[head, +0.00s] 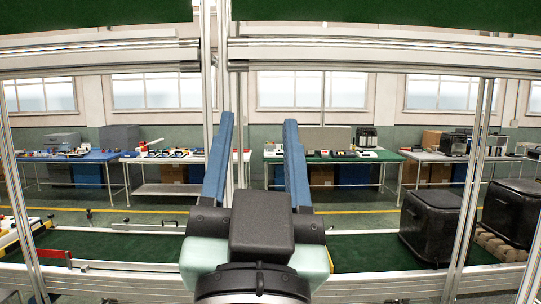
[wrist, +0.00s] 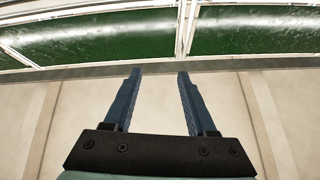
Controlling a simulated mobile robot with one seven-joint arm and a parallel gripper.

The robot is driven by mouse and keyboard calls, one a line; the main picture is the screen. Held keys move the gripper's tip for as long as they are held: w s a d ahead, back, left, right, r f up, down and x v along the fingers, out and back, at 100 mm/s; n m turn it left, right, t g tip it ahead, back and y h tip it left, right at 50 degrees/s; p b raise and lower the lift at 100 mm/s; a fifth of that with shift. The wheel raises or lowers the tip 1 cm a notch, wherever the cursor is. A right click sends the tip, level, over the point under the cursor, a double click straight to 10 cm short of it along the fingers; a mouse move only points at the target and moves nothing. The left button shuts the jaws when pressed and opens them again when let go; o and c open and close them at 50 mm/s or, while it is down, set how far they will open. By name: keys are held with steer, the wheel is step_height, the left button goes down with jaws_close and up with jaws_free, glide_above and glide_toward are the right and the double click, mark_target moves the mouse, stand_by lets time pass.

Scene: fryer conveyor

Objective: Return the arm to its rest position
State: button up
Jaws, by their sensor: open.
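My gripper (head: 256,145) is raised in the middle of the head view, its two blue fingers pointing up and spread apart. Nothing is between the fingers. It also shows in the wrist view (wrist: 158,85), open and empty, with a pale wall and a green conveyor belt beyond the fingertips. Two black fryers (head: 432,222) and (head: 512,208) stand at the right on the lower conveyor, apart from my gripper.
A green lower conveyor (head: 365,248) runs across in front of me. An upper belt (head: 400,12) and aluminium frame posts (head: 470,190) are close around the arm. Work tables with boxes and tools, such as the green-topped table (head: 330,157), stand farther back.

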steer(key=s+d+r+n+t, duration=0.1)
steer(key=s+r+t, duration=0.1)
steer(key=s+r, duration=0.3)
steer(key=shift+r+n+t, duration=0.15)
steer(key=shift+n+t, duration=0.15)
steer(key=shift+n, duration=0.1)
